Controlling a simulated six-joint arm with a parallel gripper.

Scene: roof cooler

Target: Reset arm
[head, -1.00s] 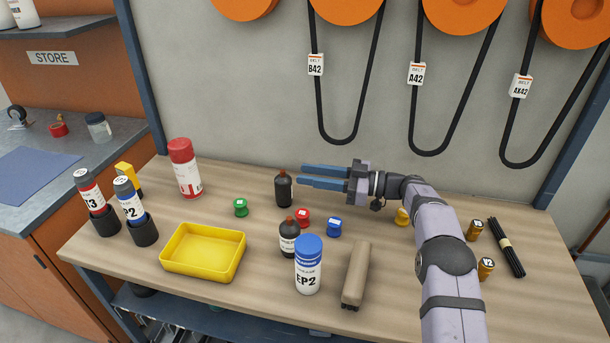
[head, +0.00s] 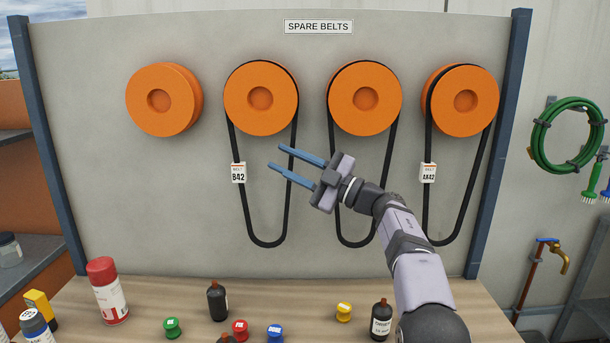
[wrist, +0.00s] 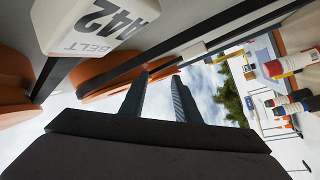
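My gripper (head: 288,164) is raised in front of the grey belt board in the head view, pointing left between two hanging belts. Its two blue fingers are apart with nothing between them. In the wrist view the fingers (wrist: 158,98) also show dark, spread and empty. My arm rises from the lower right of the head view and partly covers the board.
Orange pulleys (head: 260,98) hold black belts, with a B42 tag (head: 238,172) and an AX42 tag (head: 427,172). An A42 tag (wrist: 95,25) is close in the wrist view.

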